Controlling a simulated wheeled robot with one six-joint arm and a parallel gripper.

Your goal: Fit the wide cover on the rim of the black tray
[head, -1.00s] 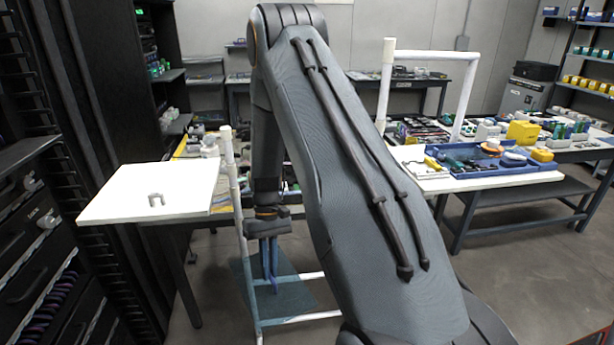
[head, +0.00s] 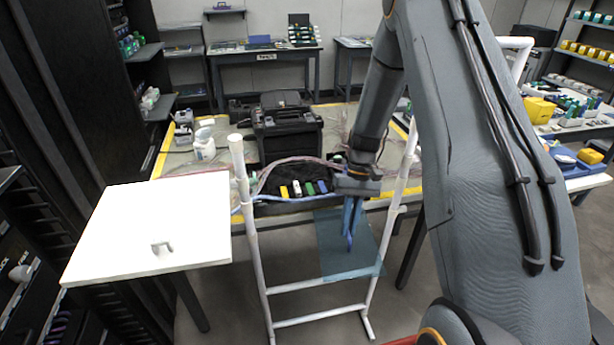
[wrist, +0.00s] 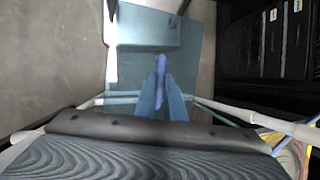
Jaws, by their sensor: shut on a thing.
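The wide cover (head: 335,250) is a translucent teal sheet, and it hangs tilted in the air under my gripper (head: 351,230). In the wrist view, the cover (wrist: 130,60) spreads out beyond the blue fingers (wrist: 161,98), which are shut on its slim blue-violet grip. The black tray (head: 268,205) lies on the workbench to the left of my gripper in the head view. It holds yellow, white, green and blue pieces and some cable; its right end is partly hidden by my arm. The cover is apart from the tray.
A white pipe frame (head: 255,255) stands before the bench, close to the cover. A black case (head: 286,135) and a white bottle (head: 204,146) stand behind the tray.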

